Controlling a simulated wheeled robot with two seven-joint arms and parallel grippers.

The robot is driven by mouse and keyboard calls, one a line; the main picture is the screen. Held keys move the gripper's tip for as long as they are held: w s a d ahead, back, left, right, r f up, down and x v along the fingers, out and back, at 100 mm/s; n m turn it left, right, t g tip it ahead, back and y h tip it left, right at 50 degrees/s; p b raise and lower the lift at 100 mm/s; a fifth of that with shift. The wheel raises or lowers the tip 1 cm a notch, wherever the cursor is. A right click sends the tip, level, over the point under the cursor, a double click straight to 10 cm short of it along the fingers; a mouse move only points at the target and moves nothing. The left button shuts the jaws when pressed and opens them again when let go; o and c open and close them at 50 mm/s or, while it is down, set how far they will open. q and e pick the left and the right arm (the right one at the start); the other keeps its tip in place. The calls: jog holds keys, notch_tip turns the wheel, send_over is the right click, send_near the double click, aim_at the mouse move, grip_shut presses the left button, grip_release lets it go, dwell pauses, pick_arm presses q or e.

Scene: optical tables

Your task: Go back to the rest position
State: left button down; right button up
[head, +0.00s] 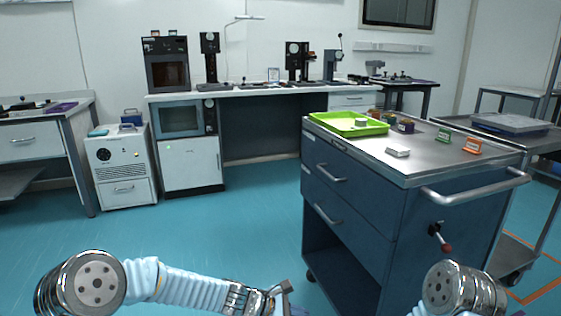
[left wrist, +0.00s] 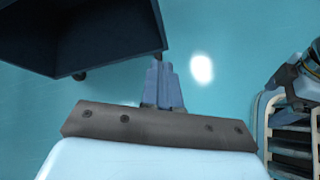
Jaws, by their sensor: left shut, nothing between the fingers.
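My left gripper (head: 285,300) is low at the bottom edge of the head view, in front of the blue cart and apart from it. In the left wrist view its fingers (left wrist: 163,84) are together with nothing between them, above the teal floor. My left arm runs in from the lower left. Part of my right arm shows at the lower right of the head view; its gripper is not in view.
The blue drawer cart (head: 353,190) stands close ahead to the right, its handle sticking out. A green tray (head: 318,119) and several small parts lie on its top. Benches with instruments line the back wall. Open floor (head: 225,235) lies ahead and left.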

pick_arm(q)
jog(key=s+a+f+m+g+y, duration=0.1)
jog(key=s+a+f+m+y, duration=0.2)
jog(key=s+a+f, duration=0.4)
jog(key=s+a+f+m+g+y, duration=0.15)
jog(key=s+a+f+m, duration=0.3)
jog(key=f, duration=0.45)
jog(key=s+a+f+m+y, duration=0.1)
jog(key=s+a+f+m, duration=0.1)
jog(key=s, duration=0.4)
jog(key=s+a+f+m+y, duration=0.1)
jog(key=s+a+f+m, duration=0.2)
jog(key=s+a+m, duration=0.1)
jog(key=s+m, duration=0.1)
jog(key=s, duration=0.1)
jog(key=shift+s+a+f, duration=0.2)
jog(key=shift+s, duration=0.2)
jog(key=c, duration=1.8)
grip_release()
